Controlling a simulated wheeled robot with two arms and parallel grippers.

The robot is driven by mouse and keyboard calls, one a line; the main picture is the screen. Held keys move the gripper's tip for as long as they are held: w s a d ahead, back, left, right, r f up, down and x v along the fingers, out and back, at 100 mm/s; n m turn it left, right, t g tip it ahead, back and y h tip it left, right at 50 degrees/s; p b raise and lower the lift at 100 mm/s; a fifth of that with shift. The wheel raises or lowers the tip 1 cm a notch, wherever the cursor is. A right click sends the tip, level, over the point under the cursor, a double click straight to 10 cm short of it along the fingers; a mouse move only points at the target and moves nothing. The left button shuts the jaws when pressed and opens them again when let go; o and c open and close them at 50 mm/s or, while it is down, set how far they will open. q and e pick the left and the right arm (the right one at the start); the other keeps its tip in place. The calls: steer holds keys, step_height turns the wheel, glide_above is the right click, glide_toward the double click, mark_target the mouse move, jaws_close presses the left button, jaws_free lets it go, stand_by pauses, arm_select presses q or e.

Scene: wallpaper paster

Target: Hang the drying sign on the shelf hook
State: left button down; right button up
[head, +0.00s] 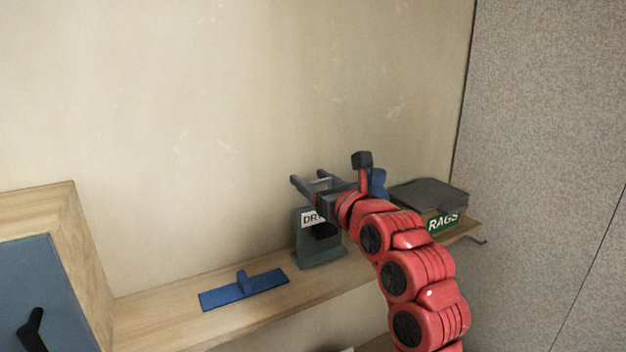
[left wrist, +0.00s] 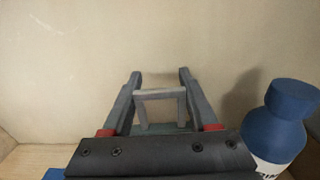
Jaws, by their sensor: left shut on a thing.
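My left gripper (head: 312,181) is above the shelf, pointing left, with its fingers around a light grey frame that I take to be the loop of the drying sign (head: 322,183). The loop also shows between the fingers in the left wrist view (left wrist: 160,93). Below the gripper, a white label (head: 311,218) reading "DR", the rest hidden by the arm, shows on or in front of a grey-green upright piece (head: 320,254). I cannot tell whether the label belongs to the sign. The dark shelf hook (head: 482,240) sticks out at the shelf's right end. My right gripper is out of view.
A blue flat tool (head: 243,289) lies on the wooden shelf (head: 150,312). A blue bottle (left wrist: 275,130) stands right of the gripper, partly behind the arm in the head view. A box labelled "RAGS" (head: 443,222) stands near the hook. A wall is close behind.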

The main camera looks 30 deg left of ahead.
arm_select(q)
steer(key=shift+f, duration=0.3)
steer(key=shift+f, duration=0.25)
steer(key=shift+c, duration=0.9)
jaws_free()
